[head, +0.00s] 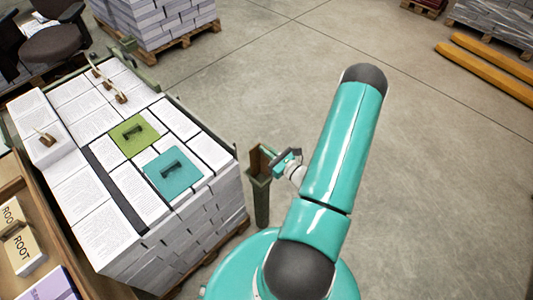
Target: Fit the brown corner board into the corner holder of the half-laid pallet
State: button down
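The brown corner board (256,161) is upright at the top of an olive-green post-like corner holder (262,205). Its lower end meets or sits inside the holder's top; I cannot tell how deep. The holder stands just right of the half-laid pallet (232,232), which bears a large block of white paper stacks (120,240). My gripper (270,157) reaches in from the right at the board's upper part and appears shut on it. The fingertips are small and partly hidden by the board.
A bench with boxes (22,248) edges the left. Another loaded pallet (180,42) is behind. Floor (440,180) at right is clear.

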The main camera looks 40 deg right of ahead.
jog(key=shift+f, duration=1.3)
jog(key=c, duration=1.6)
grip_release()
jog(key=shift+r, duration=0.1)
